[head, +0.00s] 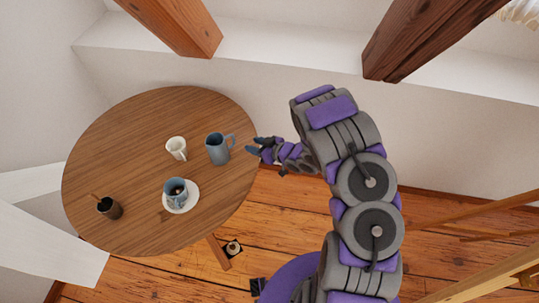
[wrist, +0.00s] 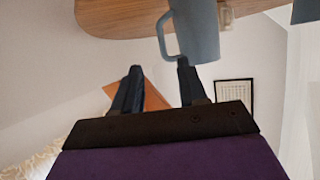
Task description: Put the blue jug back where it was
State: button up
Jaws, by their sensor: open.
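The blue jug (head: 217,150) stands upright on the round wooden table (head: 130,125), near its right edge, with its handle towards my gripper (head: 253,146). My gripper is open and empty, just right of the jug and apart from it in the head view. In the wrist view the picture is upside down. The jug (wrist: 200,32) hangs from the table (wrist: 115,18) at the top, its handle near my open gripper (wrist: 159,65). Nothing is between the fingers. I cannot tell exactly how far the fingertips are from the handle.
A cream mug (head: 176,148) stands left of the jug. A blue cup (head: 174,188) sits on a white saucer (head: 190,203) nearer the front. A dark pot (head: 112,209) stands at the table's front left. Timber beams (head: 180,28) stand behind. The table's back left is clear.

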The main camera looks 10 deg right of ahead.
jog(key=shift+d, duration=0.1)
jog(key=w+d+r+h, duration=0.3)
jog(key=d+r+h, duration=0.2)
jog(key=d, duration=0.3)
jog(key=s+d+r+m+g+h, duration=0.2)
jog(key=s+d+r+m+h, duration=0.45)
jog(key=d+r, duration=0.7)
jog(key=s+a+r+g, duration=0.3)
jog(key=s+a, duration=0.1)
jog(key=s, duration=0.9)
jog(key=s+a+r+m+g+y, duration=0.1)
jog(key=s+a+r+g, duration=0.2)
jog(key=s, duration=1)
jog(key=s+a+r+m+g, duration=0.1)
jog(key=s+a+r+g, duration=0.2)
jog(key=s, duration=1)
jog(key=shift+s+a+r+y, duration=0.35)
jog(key=shift+a+r, duration=0.55)
jog(key=shift+a, duration=0.25)
jog(key=shift+a, duration=0.1)
